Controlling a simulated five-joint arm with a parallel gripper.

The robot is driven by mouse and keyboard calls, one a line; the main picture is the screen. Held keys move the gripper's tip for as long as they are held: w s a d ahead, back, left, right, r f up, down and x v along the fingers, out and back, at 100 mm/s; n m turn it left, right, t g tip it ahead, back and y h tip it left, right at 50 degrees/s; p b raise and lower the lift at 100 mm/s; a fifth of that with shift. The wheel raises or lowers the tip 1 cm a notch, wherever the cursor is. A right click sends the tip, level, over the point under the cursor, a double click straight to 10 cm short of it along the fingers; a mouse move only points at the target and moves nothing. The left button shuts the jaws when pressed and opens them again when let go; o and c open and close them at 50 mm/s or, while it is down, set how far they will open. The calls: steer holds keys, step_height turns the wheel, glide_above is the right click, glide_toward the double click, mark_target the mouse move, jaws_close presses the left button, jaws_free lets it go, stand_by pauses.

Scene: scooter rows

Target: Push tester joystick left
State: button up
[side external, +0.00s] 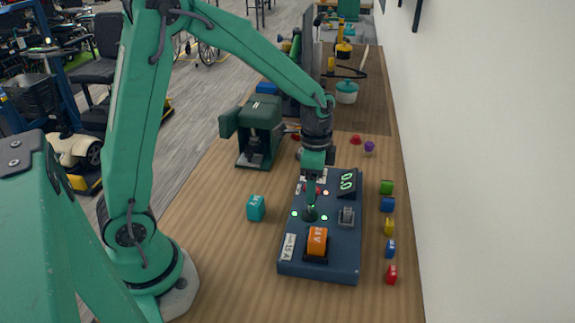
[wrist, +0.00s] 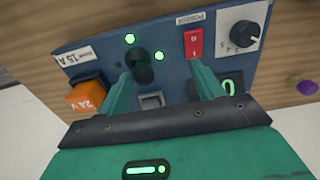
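The tester (side external: 345,258) is a dark blue box on the wooden bench; its panel also fills much of the wrist view (wrist: 172,72). Its black joystick (wrist: 141,68) stands on the panel with green lights near it. In the side view the joystick is mostly hidden behind my gripper (side external: 311,197), which points down over it. In the wrist view my gripper (wrist: 158,72) is open, its two green fingers apart. The joystick shows between them, closer to the left finger. I cannot tell whether they touch, or whether the joystick is tilted.
The panel also has an orange 24 V switch (wrist: 86,97), a red switch (wrist: 194,42), a black knob (wrist: 245,35), a grey switch (side external: 346,216) and a green display (side external: 347,181). A teal cube (side external: 256,207) lies left; several coloured blocks (side external: 388,204) line the right.

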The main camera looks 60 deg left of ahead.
steer(key=shift+s+d, duration=0.1)
steer(key=shift+d, duration=0.05)
steer(key=shift+s+d, duration=1.15)
steer(key=shift+s, duration=0.05)
steer(key=shift+r, duration=0.15)
step_height(320, 180, up, 7)
stand_by(1.3)
